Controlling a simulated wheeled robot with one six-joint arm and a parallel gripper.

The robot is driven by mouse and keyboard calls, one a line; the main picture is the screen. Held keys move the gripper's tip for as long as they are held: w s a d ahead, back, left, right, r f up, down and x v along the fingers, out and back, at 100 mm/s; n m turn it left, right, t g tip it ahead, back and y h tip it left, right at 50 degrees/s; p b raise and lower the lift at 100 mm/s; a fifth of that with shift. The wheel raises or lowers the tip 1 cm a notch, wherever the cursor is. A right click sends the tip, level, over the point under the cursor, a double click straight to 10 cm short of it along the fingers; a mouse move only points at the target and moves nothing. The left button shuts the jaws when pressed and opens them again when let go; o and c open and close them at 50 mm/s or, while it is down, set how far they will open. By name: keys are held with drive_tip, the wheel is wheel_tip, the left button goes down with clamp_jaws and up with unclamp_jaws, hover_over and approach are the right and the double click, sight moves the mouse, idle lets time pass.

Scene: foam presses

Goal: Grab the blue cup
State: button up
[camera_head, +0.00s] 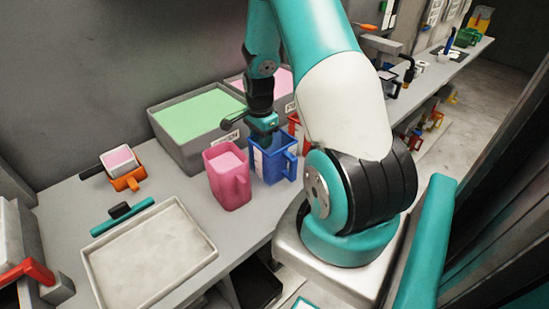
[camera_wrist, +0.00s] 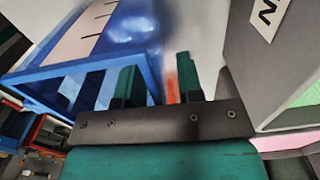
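The blue cup (camera_head: 273,160) stands upright on the bench, with a handle on its right side and a pale label on its front. In the wrist view the cup (camera_wrist: 125,25) fills the upper left, with its open top toward me. My gripper (camera_head: 264,123) is just above the cup's far rim. In the wrist view my gripper (camera_wrist: 160,82) is open, its two fingers apart with nothing clamped between them. The left finger overlaps the cup's opening and the right finger is beyond its wall. I cannot tell whether either touches the cup.
A pink cup (camera_head: 229,178) stands close left of the blue cup. A red cup (camera_head: 295,127) is behind, partly hidden by my arm. A grey bin with green contents (camera_head: 200,110) stands behind. A pale tray (camera_head: 150,258) lies at the front left.

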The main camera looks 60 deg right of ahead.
clamp_jaws()
drive_tip(key=shift+r, duration=0.1)
